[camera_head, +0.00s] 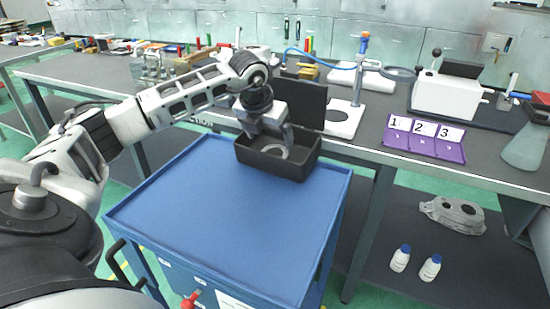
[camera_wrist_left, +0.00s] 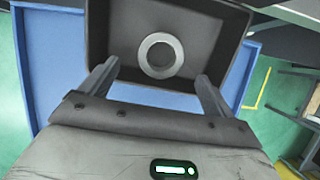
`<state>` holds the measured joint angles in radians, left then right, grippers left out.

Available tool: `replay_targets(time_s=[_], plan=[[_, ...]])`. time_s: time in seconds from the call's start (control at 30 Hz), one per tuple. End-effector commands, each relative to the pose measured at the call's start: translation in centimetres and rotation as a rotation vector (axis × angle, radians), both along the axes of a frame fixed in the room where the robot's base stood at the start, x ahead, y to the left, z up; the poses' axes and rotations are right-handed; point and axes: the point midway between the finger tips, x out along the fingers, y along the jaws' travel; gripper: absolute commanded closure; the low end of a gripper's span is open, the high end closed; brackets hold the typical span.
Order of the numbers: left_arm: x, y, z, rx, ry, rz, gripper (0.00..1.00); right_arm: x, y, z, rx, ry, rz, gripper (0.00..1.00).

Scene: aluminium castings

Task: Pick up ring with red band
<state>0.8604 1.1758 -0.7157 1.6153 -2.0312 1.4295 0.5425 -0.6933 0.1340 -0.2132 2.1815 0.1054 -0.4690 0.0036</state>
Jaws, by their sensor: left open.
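A grey metal ring (camera_wrist_left: 160,37) lies flat in the open black box (camera_wrist_left: 105,40) in the left wrist view. No red band can be made out on it. In the head view the ring (camera_head: 284,152) shows partly inside the box (camera_head: 285,167), below my gripper. My left gripper (camera_head: 270,143) is open and empty, pointing down over the box. In the left wrist view its two fingers (camera_wrist_left: 158,72) stand apart at the box's near side, with the ring between and beyond them. My right gripper is not in view.
The box stands at the far end of a blue cart top (camera_head: 210,205), otherwise clear. A dark workbench (camera_head: 375,125) beyond holds a white stand (camera_head: 342,118) and purple panels numbered 1, 2, 3 (camera_head: 424,140).

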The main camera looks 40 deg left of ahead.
Motion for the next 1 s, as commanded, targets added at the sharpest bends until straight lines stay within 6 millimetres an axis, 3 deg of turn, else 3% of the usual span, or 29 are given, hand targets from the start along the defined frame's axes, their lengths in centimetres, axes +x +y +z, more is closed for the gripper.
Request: replay_targets(time_s=[0.27, 0.6, 0.87, 1.0], plan=[[0.8, 0.2, -2.2, -0.001, 0.001, -0.001, 0.11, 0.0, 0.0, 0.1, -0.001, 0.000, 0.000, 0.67], [2.1, 0.3, -6.4, -0.001, 0.000, 0.000, 0.11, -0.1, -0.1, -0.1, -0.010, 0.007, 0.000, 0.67], [2.2, 0.4, -6.7, 0.001, -0.001, -0.001, 0.11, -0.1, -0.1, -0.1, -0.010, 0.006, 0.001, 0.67], [2.2, 0.4, -6.7, 0.000, -0.001, 0.000, 0.45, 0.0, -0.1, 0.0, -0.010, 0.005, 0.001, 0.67]])
